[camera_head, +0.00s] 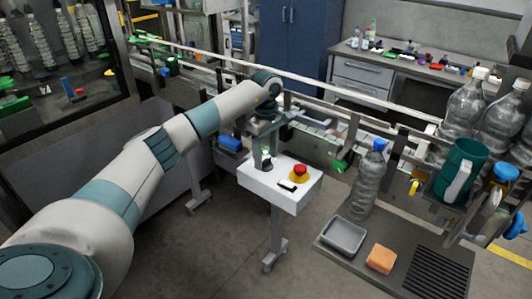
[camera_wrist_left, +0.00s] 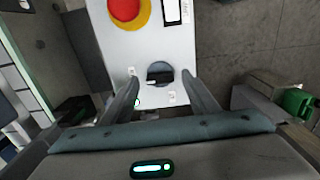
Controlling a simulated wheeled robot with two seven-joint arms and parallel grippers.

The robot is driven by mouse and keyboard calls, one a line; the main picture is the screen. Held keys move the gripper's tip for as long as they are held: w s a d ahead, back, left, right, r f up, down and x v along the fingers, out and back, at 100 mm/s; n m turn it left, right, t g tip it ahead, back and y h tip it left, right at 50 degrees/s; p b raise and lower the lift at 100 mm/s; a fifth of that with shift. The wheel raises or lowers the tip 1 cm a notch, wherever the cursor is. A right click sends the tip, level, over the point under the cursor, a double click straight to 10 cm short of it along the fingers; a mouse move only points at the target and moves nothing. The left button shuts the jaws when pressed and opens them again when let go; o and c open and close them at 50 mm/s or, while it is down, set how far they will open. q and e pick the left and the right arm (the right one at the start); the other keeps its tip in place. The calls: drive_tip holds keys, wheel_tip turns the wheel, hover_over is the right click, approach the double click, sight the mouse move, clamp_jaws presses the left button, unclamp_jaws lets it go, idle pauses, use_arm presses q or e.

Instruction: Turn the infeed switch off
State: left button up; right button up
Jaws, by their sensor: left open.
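A white control box (camera_head: 262,187) stands on a post in the middle of the head view. On it, a dark round switch knob (camera_wrist_left: 159,73) shows in the left wrist view, with small labels on either side. My left gripper (camera_head: 265,162) points down over the far left part of the box. Its open fingers (camera_wrist_left: 161,79) lie on either side of the knob in the wrist view, with gaps left. I cannot tell whether the fingertips are level with the knob. In the head view the gripper mostly hides the knob. My right gripper is not in view.
A red emergency button (camera_head: 300,170) on a yellow ring and a small black-framed panel (camera_head: 287,187) sit on the same box. A conveyor (camera_head: 320,130) runs behind. At right are a clear bottle (camera_head: 368,190), a grey tray (camera_head: 344,237) and an orange sponge (camera_head: 381,259).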

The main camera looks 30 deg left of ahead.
use_arm(q)
drive_tip(key=shift+f, duration=0.4)
drive_tip(key=c, duration=1)
drive_tip(key=shift+c, duration=0.2)
